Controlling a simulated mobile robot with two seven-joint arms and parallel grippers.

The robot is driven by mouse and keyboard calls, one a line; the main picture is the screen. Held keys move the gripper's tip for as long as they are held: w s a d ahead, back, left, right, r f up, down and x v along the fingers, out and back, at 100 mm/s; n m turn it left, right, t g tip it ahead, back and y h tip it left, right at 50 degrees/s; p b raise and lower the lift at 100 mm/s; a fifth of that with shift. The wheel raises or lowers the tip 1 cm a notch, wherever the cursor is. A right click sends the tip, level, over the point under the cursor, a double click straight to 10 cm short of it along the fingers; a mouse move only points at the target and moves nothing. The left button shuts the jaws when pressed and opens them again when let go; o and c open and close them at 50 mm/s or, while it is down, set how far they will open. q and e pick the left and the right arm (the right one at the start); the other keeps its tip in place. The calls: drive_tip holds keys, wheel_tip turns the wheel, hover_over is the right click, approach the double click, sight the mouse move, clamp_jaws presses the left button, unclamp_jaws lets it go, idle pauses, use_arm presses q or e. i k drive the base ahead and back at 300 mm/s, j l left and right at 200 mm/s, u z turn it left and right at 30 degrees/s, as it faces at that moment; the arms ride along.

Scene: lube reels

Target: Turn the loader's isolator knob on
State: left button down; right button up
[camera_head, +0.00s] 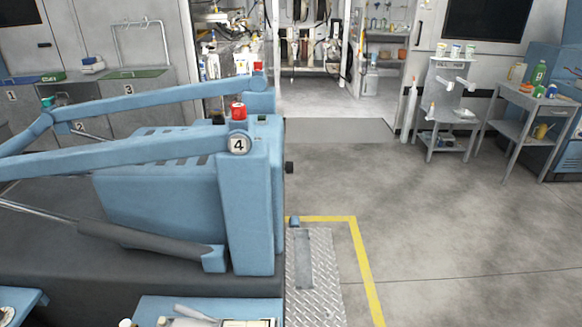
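The loader (248,210) is a large blue machine marked 4 at the left and centre, with long blue lift arms (130,158) reaching to the left. A red knob-like part (238,112) stands on top, just above the 4 disc. A small black knob-like part (289,167) sticks out from the right side of its blue post. I cannot tell which of these is the isolator knob, nor how it is turned. Neither of my grippers is in view.
A chequered metal plate (328,295) and a yellow floor line (366,265) lie right of the loader. Open grey floor (450,230) spreads beyond. A grey cart (446,110) and a side table (530,100) stand at the right. A blue-edged tray (150,302) is at the bottom.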

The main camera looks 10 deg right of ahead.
sight(289, 167)
drive_tip(key=l, duration=0.6)
drive_tip(key=i+l+u, duration=0.1)
drive_tip(key=l, duration=0.55)
drive_tip(key=i+l+u, duration=0.1)
drive_tip(key=u, duration=0.35)
drive_tip(key=l+u, duration=0.2)
drive_tip(key=u, duration=0.2)
drive_tip(key=i+l+u, duration=0.1)
drive_tip(key=l+u, duration=0.15)
drive_tip(key=u, duration=0.2)
drive_tip(key=l+u, duration=0.45)
drive_tip(key=l, duration=0.4)
drive_tip(key=k, duration=0.05)
